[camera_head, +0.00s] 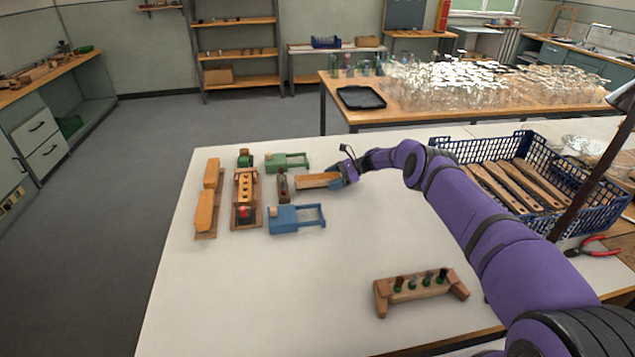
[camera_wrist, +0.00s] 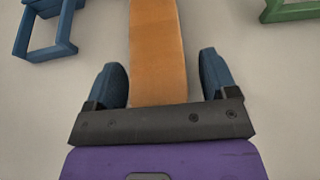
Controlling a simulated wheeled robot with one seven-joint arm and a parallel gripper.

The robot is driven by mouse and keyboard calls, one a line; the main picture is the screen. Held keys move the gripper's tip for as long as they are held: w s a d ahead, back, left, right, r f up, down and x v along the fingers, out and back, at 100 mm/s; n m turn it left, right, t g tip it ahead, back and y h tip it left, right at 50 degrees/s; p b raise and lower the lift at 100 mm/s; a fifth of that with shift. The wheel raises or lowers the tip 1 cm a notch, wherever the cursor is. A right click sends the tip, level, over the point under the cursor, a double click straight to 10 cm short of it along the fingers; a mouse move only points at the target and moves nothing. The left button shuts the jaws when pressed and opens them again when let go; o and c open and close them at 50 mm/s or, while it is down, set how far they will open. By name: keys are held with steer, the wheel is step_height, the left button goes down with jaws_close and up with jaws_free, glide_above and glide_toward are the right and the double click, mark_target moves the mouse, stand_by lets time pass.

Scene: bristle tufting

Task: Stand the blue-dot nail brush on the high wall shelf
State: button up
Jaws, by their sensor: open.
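My gripper (camera_head: 340,176) is open low over the white table, at the right end of a flat wooden piece (camera_head: 315,180). In the wrist view this orange-brown wooden piece (camera_wrist: 158,45) lies between the two spread blue fingers (camera_wrist: 161,80), with a gap on each side. No blue dot shows on it, so I cannot tell whether it is the blue-dot nail brush. A small wall shelf (camera_head: 160,8) with small items shows high on the far wall, cut by the top edge of the head view.
Left of my gripper are a green frame (camera_head: 287,160), blue frame (camera_head: 296,217), drilled block on a board (camera_head: 246,190) and long wooden block (camera_head: 207,205). A small rack (camera_head: 420,287) stands in front. A blue crate (camera_head: 478,152) of wooden handles is right. Floor at left is clear.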

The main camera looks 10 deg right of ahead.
steer(key=c, duration=1.2)
steer(key=shift+r, duration=0.15)
